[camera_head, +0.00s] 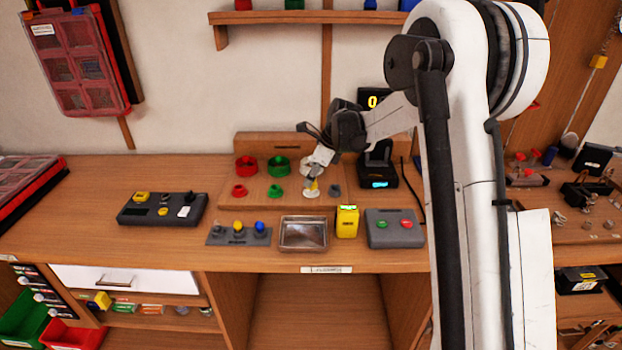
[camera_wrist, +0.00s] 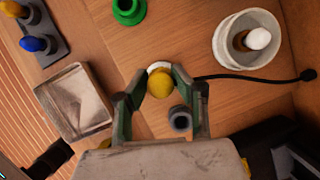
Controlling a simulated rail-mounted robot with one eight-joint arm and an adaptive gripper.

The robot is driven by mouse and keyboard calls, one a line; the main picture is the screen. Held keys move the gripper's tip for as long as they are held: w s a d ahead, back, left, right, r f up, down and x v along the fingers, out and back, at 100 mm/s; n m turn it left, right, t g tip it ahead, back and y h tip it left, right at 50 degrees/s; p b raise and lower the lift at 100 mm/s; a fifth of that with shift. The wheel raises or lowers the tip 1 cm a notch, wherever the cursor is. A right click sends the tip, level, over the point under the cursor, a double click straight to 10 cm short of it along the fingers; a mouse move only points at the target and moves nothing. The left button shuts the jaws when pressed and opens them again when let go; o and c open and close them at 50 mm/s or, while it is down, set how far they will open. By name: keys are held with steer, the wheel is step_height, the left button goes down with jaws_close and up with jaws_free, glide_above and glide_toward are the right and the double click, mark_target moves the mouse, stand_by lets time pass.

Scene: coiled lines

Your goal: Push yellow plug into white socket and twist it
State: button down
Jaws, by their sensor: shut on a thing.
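The yellow plug (camera_wrist: 160,84) is between the fingertips of my gripper (camera_wrist: 160,80) in the wrist view. My gripper is shut on it. The white socket (camera_wrist: 158,66) shows as a pale rim just behind the plug; the plug hides most of it. In the head view my gripper (camera_head: 318,172) points down at the board, with the plug (camera_head: 314,183) small and partly hidden right above the white socket (camera_head: 311,193). I cannot tell whether the plug is seated in the socket or just over it.
A grey socket (camera_wrist: 180,118) is close beside the gripper. A large white ring (camera_wrist: 222,42), a green socket (camera_wrist: 128,10) and a black cable (camera_wrist: 255,80) are nearby. A metal tray (camera_head: 304,247) and a plug rack (camera_head: 222,240) stand in front.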

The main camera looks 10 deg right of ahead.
steer(key=shift+m+t+h+b, duration=0.45)
steer(key=shift+m+b, duration=0.2)
steer(key=shift+m, duration=1.05)
steer(key=c, duration=1.4)
jaws_free()
steer(key=shift+o, duration=0.2)
steer(key=v, duration=1.2)
